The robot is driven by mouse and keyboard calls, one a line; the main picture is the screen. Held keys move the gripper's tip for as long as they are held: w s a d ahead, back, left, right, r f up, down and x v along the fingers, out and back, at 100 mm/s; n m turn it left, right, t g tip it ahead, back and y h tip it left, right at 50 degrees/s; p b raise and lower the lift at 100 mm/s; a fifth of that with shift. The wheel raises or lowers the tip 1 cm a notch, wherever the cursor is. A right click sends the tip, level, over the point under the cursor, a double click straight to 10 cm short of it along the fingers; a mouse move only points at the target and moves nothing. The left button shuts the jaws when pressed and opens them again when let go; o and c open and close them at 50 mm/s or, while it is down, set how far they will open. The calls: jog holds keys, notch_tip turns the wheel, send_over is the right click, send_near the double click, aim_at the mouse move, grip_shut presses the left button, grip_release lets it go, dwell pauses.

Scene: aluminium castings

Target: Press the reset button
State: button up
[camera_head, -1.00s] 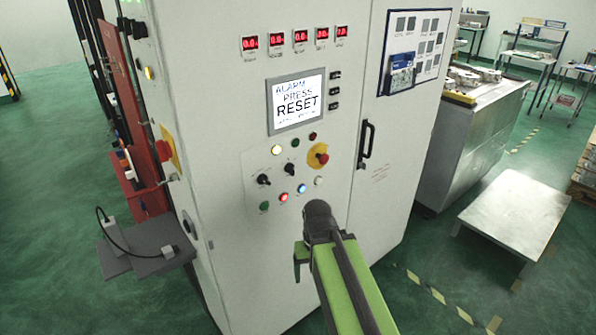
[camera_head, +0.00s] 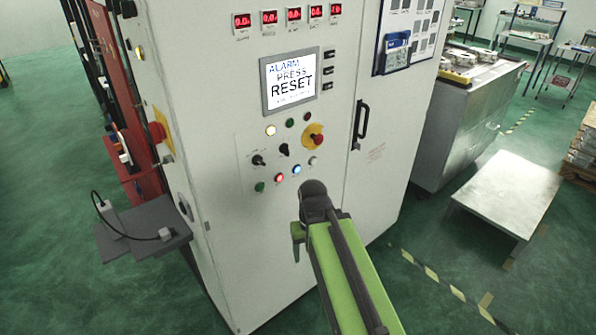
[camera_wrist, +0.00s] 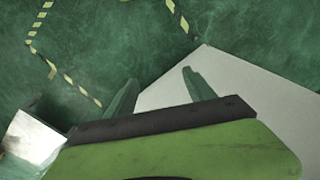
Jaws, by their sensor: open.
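The white control cabinet (camera_head: 270,230) stands in front of me. Its screen (camera_head: 291,82) reads ALARM PRESS RESET. Below the screen, the button panel holds a lit blue button (camera_head: 297,169), a lit red button (camera_head: 280,177), a green button (camera_head: 260,187) and a pale button (camera_head: 312,160). The button labels are too small to read, so I cannot tell which is reset. My arm's end is just below and right of the lower button row in the head view. In the wrist view my gripper (camera_wrist: 160,76) is open and empty, its two fingers apart.
A red emergency stop (camera_head: 317,138) on yellow and black selector knobs sit above the lower buttons. A grey shelf (camera_head: 125,243) juts out at left. A low metal table (camera_head: 505,195) stands at right. Green floor with striped tape lies between.

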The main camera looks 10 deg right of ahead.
grip_shut()
dwell(1.4)
